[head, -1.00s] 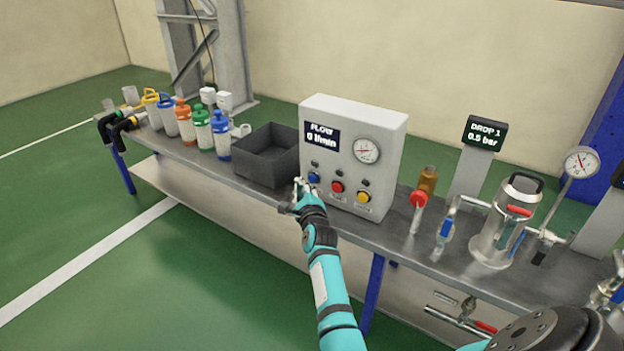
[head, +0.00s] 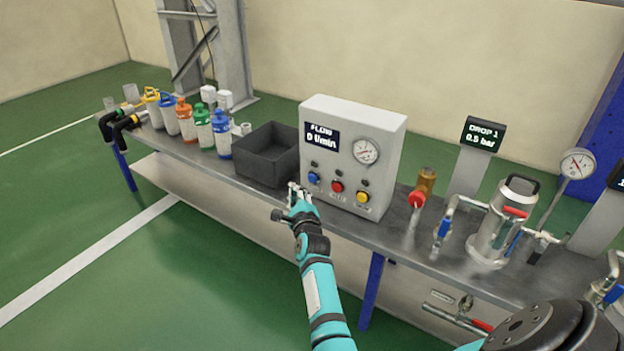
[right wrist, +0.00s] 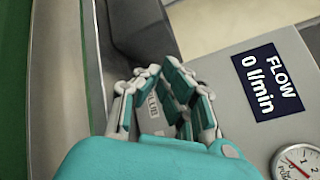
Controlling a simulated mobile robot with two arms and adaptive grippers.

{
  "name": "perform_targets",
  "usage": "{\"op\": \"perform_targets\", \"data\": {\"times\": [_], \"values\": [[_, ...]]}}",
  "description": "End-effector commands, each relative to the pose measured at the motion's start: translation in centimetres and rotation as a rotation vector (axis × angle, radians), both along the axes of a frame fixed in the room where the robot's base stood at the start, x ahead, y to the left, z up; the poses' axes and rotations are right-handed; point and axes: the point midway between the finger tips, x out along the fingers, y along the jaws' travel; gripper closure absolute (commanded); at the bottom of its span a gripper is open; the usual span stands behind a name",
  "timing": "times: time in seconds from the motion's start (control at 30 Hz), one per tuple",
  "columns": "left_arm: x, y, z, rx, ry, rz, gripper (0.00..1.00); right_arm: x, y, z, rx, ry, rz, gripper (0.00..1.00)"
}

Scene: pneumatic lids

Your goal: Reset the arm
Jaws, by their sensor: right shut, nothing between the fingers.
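My right gripper (head: 295,190) is in front of the control box, near its lower left corner and the dark bin. It is shut and empty, and in the right wrist view (right wrist: 155,85) its fingers stand close together. My teal right arm comes up from the bottom of the head view. The white control box (head: 352,125) stands upright on the bench; its display (head: 322,136) reads FLOW 0 l/min. It also shows at the right in the right wrist view (right wrist: 225,65). My left gripper is not in view.
The metal bench (head: 400,240) runs across. The dark open bin (head: 268,165) stands left of the box, with several coloured bottles (head: 203,125) farther left. At right are a red valve (head: 416,199), a metal canister (head: 497,225) and a gauge (head: 577,164). Green floor lies clear in front.

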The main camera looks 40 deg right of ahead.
Motion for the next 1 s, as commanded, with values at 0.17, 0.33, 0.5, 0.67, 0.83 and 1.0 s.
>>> {"op": "perform_targets", "data": {"times": [0.17,0.33,0.5,0.67,0.83,1.0], "values": [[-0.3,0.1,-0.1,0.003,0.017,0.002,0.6,-0.1,0.5,-0.3,0.006,0.004,0.004,1.0],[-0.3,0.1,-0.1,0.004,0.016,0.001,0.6,-0.1,0.7,-0.5,0.009,0.005,0.005,1.0],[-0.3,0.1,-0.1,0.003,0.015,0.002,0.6,-0.2,0.7,-0.5,0.009,0.007,0.005,1.0],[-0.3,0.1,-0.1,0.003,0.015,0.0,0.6,-0.9,0.9,-1.0,-0.06,0.054,0.031,1.0],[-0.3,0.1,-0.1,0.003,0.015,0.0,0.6,-5.4,2.9,-2.8,-0.475,0.322,0.21,1.0],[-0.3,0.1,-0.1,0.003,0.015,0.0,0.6,-14.1,8.4,-5.8,-1.088,0.657,0.578,1.0]]}}
